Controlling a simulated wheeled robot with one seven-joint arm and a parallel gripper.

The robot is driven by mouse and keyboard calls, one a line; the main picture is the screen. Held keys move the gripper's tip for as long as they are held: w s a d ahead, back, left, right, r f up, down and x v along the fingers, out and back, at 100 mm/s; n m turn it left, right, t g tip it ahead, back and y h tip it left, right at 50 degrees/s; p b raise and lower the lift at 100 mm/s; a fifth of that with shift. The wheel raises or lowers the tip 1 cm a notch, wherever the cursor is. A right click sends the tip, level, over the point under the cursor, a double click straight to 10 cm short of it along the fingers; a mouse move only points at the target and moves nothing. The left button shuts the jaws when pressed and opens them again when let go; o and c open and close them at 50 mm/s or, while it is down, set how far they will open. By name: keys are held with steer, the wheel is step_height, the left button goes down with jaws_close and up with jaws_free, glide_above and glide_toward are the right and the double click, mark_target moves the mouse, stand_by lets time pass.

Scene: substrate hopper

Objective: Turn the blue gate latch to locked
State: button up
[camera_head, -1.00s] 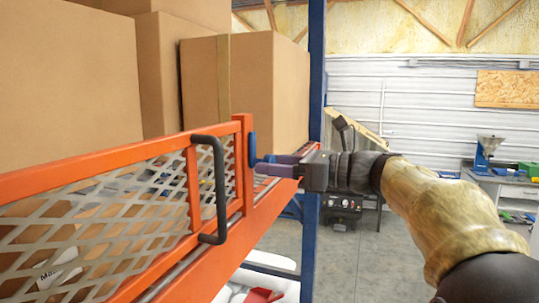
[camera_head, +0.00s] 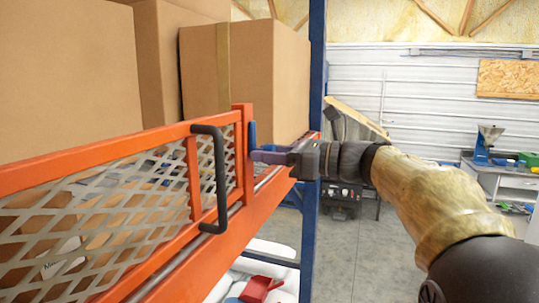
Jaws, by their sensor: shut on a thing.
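The blue gate latch (camera_head: 252,134) is a small upright blue piece at the right end of the orange gate (camera_head: 190,174), beside its end post. My gripper (camera_head: 262,156) reaches in from the right, with its purple fingers level at the latch's lower part. It is shut on the latch; the fingertips partly cover where they meet it. The gate has a metal mesh panel and a black pull handle (camera_head: 218,180) left of the latch.
Large cardboard boxes (camera_head: 245,85) stand behind the gate. A blue rack post (camera_head: 316,100) rises just behind my gripper. A workbench (camera_head: 502,180) stands at the far right. Grey floor (camera_head: 355,250) is open below my arm.

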steer(key=shift+n+b, duration=0.4)
steer(key=n+b, duration=0.3)
steer(key=shift+f+b, duration=0.2)
steer(key=shift+b, duration=0.15)
steer(key=n+b, duration=0.4)
steer(key=n, duration=0.1)
steer(key=n+b, duration=0.3)
steer(key=n, duration=0.1)
steer(key=shift+r+n+b, duration=0.15)
steer(key=shift+n+b, duration=1.1)
steer(key=shift+n, duration=1.25)
steer(key=o, duration=1)
steer(key=shift+d, duration=0.1)
